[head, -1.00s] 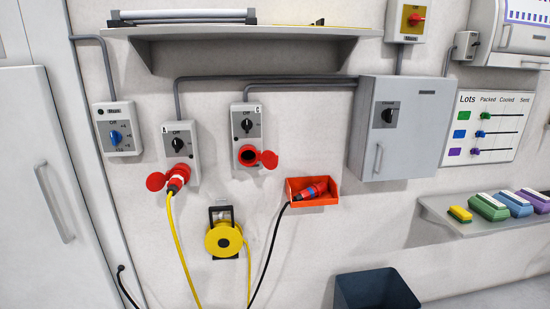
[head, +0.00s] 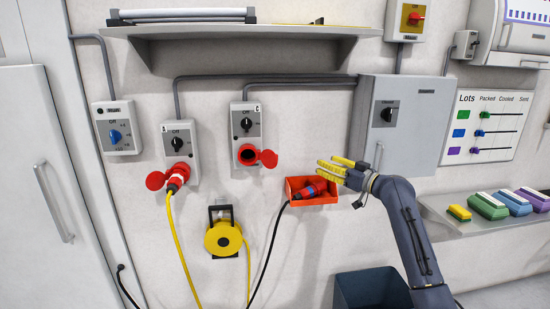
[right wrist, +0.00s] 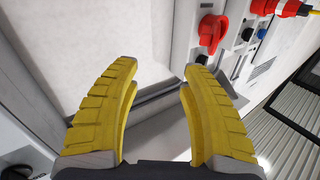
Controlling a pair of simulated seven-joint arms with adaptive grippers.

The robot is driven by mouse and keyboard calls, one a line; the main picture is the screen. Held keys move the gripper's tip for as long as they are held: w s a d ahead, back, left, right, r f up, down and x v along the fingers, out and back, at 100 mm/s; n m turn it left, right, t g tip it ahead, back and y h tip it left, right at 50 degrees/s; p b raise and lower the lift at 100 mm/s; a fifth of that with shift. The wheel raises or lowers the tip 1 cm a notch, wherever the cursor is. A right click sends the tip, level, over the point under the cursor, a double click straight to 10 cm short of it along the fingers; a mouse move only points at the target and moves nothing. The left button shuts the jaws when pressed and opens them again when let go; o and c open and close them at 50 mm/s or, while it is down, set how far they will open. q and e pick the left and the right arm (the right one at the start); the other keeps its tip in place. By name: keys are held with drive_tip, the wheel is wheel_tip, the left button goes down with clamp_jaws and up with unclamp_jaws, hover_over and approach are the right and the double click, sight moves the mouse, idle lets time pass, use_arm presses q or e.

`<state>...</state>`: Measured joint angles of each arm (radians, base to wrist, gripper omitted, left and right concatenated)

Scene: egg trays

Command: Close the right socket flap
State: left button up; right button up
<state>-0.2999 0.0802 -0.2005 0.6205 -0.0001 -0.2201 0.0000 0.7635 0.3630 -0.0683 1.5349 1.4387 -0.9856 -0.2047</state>
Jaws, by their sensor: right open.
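The right socket (head: 246,140) is a grey wall box with a black rotary switch and a red outlet at its bottom. Its red flap (head: 268,159) stands open to the right of the dark outlet opening. My right gripper (head: 338,167), with yellow fingers, is to the right of the flap and apart from it, in front of the wall near the red bin. In the right wrist view the fingers (right wrist: 158,80) are spread with nothing between them. A red flap (right wrist: 212,32) shows beyond the right finger there. My left gripper is not in view.
The left socket (head: 179,140) holds a red plug with a yellow cable. A red-orange bin (head: 316,201) with a red and blue plug hangs just below my right gripper. A grey cabinet (head: 420,125) is on the right. A yellow cable reel (head: 223,239) hangs below the sockets.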

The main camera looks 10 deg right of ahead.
sight(276, 155)
drive_tip(key=s+a+r+n+g+y, duration=0.2)
drive_tip(key=s+a+n+y, duration=0.1)
drive_tip(key=s+a, duration=0.1)
drive_tip(key=shift+g, duration=0.4)
drive_tip(key=x, duration=1.1)
drive_tip(key=f+x, duration=0.1)
drive_tip(key=x, duration=0.5)
drive_tip(key=shift+a+f, duration=0.1)
drive_tip(key=shift+a, duration=0.1)
drive_tip(key=shift+c, duration=0.2)
drive_tip(key=c, duration=0.8)
clamp_jaws()
drive_tip(key=shift+d, duration=0.1)
